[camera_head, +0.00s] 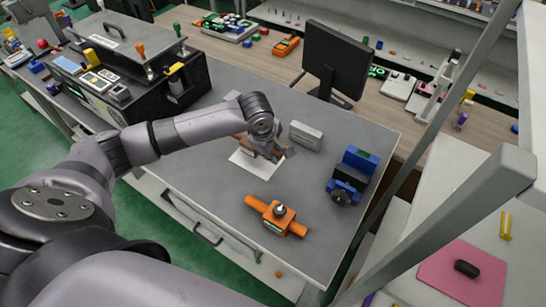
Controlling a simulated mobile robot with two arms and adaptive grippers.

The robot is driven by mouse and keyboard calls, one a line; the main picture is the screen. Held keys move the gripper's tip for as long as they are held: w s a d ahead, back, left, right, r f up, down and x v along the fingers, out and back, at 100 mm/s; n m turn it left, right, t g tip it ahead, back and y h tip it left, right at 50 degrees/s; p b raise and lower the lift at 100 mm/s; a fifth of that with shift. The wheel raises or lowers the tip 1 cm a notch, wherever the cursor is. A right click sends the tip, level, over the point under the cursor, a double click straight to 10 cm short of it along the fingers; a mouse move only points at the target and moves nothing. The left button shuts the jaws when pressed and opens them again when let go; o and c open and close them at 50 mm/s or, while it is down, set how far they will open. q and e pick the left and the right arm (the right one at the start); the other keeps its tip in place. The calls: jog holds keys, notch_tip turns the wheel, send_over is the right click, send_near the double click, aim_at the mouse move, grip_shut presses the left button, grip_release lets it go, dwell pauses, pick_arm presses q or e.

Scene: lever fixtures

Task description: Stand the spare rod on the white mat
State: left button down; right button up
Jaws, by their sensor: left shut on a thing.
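The white mat (244,168) lies flat on the grey worktop, partly covered by my left gripper. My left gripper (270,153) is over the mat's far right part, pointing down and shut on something. The held thing is mostly hidden by the gripper; I take it to be the spare rod, but its shape, its tilt and whether it touches the mat cannot be told. A small brown patch shows beside the wrist; I cannot tell what it belongs to. My right gripper is not in view.
A grey metal block (306,135) stands just right of the gripper. An orange fixture (278,216) is in front, and a blue device (352,175) is to the right. A black monitor (338,58) stands behind. The worktop left of the mat is mostly clear.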

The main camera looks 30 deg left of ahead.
pick_arm(q)
notch_tip(320, 180, down, 3)
jog(key=shift+f, duration=0.3)
jog(key=c, duration=1.8)
grip_release()
jog(key=o, duration=0.4)
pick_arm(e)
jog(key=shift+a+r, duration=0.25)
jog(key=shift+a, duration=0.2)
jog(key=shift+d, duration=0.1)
